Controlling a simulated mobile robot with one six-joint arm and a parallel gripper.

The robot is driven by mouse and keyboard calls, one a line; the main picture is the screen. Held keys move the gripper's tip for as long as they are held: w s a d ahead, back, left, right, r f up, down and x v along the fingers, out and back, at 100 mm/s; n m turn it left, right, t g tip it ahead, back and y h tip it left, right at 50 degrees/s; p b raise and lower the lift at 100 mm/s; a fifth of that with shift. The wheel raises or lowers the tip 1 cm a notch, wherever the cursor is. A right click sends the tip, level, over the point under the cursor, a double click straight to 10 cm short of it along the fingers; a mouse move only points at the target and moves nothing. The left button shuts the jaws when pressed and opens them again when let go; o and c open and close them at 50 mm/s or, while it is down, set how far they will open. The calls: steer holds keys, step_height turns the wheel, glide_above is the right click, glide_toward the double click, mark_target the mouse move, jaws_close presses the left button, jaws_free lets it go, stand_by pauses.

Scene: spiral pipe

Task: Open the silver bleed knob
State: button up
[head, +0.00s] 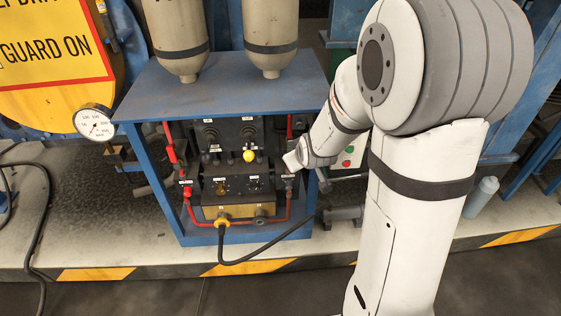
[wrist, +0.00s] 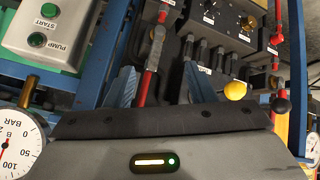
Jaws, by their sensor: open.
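My gripper (wrist: 159,88) shows in the wrist view as two blue fingers, spread apart with nothing held between them. A red pipe (wrist: 145,92) with a pale silver fitting (wrist: 153,60) passes through the gap between the fingers in that picture. I cannot tell whether this fitting is the silver bleed knob, or whether the fingers touch it. In the head view my white arm reaches in to the right side of the blue frame (head: 225,82). It covers part of the right-hand red pipe (head: 289,205), and the gripper's fingers are not clear there.
A black panel (head: 232,133) carries a yellow knob (head: 248,156), also in the wrist view (wrist: 235,90). A red knob (head: 187,192) is at left. A pump start box (wrist: 40,38) and pressure gauge (wrist: 18,145) sit close by. A black hose (head: 265,249) hangs in front.

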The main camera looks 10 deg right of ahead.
steer(key=w+f+n+t+b, duration=0.2)
steer(key=w+f, duration=0.3)
steer(key=f, duration=0.3)
steer(key=n+t+b, duration=0.5)
steer(key=t+b, duration=0.2)
glide_toward(289, 188)
steer(key=w, duration=0.9)
steer(key=shift+w+f, duration=0.15)
steer(key=shift+w, duration=0.05)
steer(key=c, duration=1)
